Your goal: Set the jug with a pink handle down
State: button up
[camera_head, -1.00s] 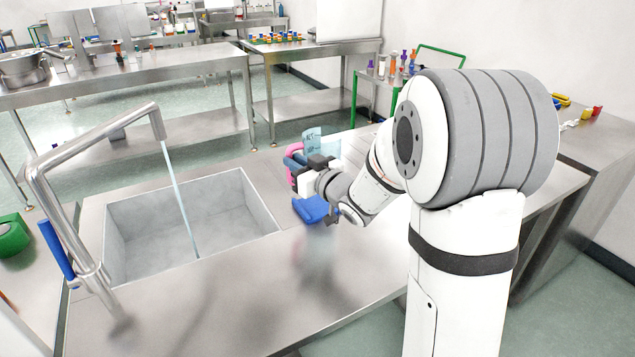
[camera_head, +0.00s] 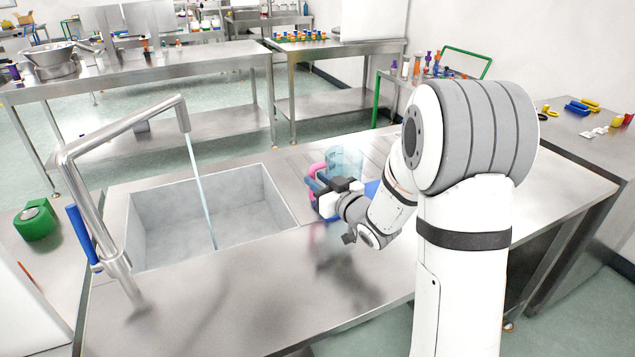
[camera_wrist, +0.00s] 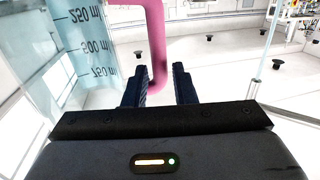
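The jug (camera_head: 345,160) is clear and bluish, with a pink handle (camera_head: 313,178). It looks roughly upright, just right of the sink's far right corner. In the wrist view its marked wall (camera_wrist: 88,45) fills the upper left, and the pink handle (camera_wrist: 155,40) runs down between the two dark fingers. In the head view my gripper (camera_head: 325,192) partly hides the jug. The jug's base is hidden, so I cannot tell whether it touches the metal counter (camera_head: 240,310).
The sink (camera_head: 285,185) lies left of the gripper, with water running from the tap (camera_head: 183,112). Bare counter lies in front of the gripper. A blue thing (camera_head: 372,188) is partly hidden behind my wrist. A green-framed rack with small items (camera_head: 430,65) stands behind.

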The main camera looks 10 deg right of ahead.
jog(key=shift+o, duration=1.2)
jog(key=shift+r, duration=0.1)
jog(key=shift+s+d, duration=0.1)
jog(key=s+d+f+m+g+h+b, duration=0.1)
jog(key=s+d+m+g+h, duration=0.15)
jog(key=s+d+h, duration=0.45)
jog(key=s+d+f+m+g+h, duration=0.1)
jog(key=s+d+m+g+h, duration=0.25)
jog(key=s, duration=0.55)
jog(key=s+a+g+y, duration=0.1)
jog(key=s+a+g, duration=0.1)
jog(key=s, duration=0.6)
jog(key=s+a+g+y, duration=0.1)
jog(key=s+a+g, duration=0.1)
jog(key=s+g, duration=0.3)
jog(key=s, duration=0.3)
jog(key=shift+s, duration=0.2)
